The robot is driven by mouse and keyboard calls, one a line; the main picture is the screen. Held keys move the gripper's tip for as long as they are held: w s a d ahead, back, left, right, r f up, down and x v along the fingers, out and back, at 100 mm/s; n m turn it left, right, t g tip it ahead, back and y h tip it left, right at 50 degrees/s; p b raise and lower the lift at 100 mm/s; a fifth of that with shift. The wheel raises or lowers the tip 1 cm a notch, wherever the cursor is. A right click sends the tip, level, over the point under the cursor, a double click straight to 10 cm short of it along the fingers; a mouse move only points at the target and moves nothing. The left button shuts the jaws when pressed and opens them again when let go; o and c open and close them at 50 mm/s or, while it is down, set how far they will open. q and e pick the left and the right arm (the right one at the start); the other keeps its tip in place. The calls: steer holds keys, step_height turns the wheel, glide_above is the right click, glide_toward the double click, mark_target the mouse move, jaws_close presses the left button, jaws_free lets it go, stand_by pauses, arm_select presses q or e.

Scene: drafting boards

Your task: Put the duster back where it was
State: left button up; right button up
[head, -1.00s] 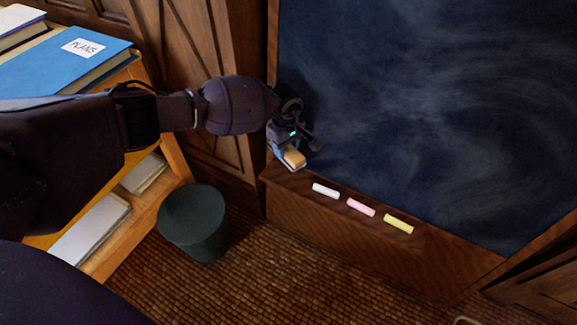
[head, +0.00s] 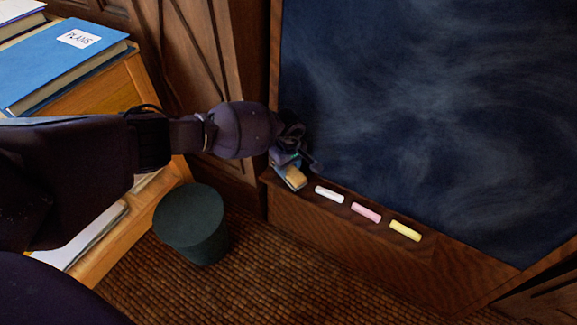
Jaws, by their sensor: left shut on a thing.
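The duster (head: 294,179), with a tan block side and a grey edge, is at the left end of the chalkboard's wooden ledge (head: 350,232). My left gripper (head: 287,160) is shut on its upper part, reaching in from the left. The duster looks tilted and at or just above the ledge; I cannot tell whether it touches. The fingers partly hide it. My right gripper is not in view.
White (head: 329,194), pink (head: 366,212) and yellow (head: 405,230) chalks lie along the ledge right of the duster. The smeared chalkboard (head: 430,110) rises behind. A dark green bin (head: 190,225) stands below my left arm. A blue book (head: 60,60) lies on the wooden shelf unit at left.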

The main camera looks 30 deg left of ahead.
arm_select(q)
steer(key=shift+f, duration=0.3)
steer(key=o, duration=1.1)
steer(key=shift+r, duration=0.1)
steer(key=shift+c, duration=0.2)
steer(key=shift+w+r, duration=0.1)
steer(key=shift+r, duration=0.4)
step_height(320, 180, up, 11)
steer(key=p, duration=0.4)
steer(key=shift+r, duration=0.2)
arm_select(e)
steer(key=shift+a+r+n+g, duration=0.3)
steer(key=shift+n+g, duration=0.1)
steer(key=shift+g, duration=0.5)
